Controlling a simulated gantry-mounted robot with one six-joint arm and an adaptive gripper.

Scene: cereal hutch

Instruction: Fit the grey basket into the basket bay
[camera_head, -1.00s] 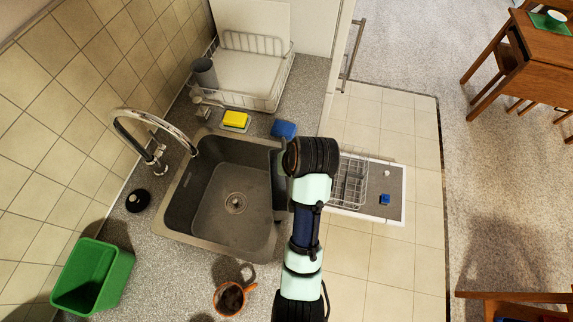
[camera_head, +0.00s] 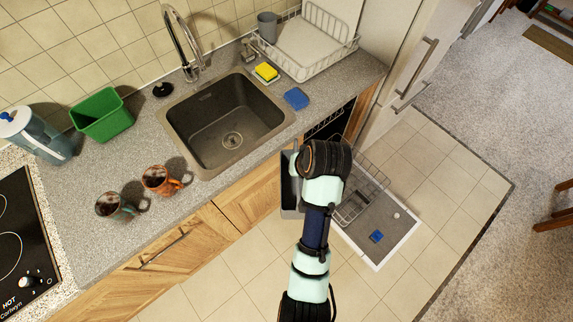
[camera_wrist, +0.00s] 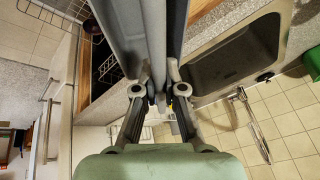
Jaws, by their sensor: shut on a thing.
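The grey basket (camera_head: 290,188) hangs from my gripper, just in front of the counter edge and left of the pulled-out dishwasher rack. In the wrist view it is the long grey body (camera_wrist: 145,35) running up from the fingers. My gripper (camera_wrist: 159,92) is shut on its edge; in the head view my wrist hides most of the fingers. The wire rack (camera_head: 362,198) lies over the open dishwasher door, right of my wrist and apart from the basket. I cannot make out the basket bay clearly; my arm covers part of the rack.
The sink (camera_head: 232,125) and counter edge are close on the left. The open door (camera_head: 385,232) holds a blue block (camera_head: 376,236). A tall cabinet with handles (camera_head: 415,70) stands behind the rack. Two mugs (camera_head: 158,180) stand on the counter. The floor in front is clear.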

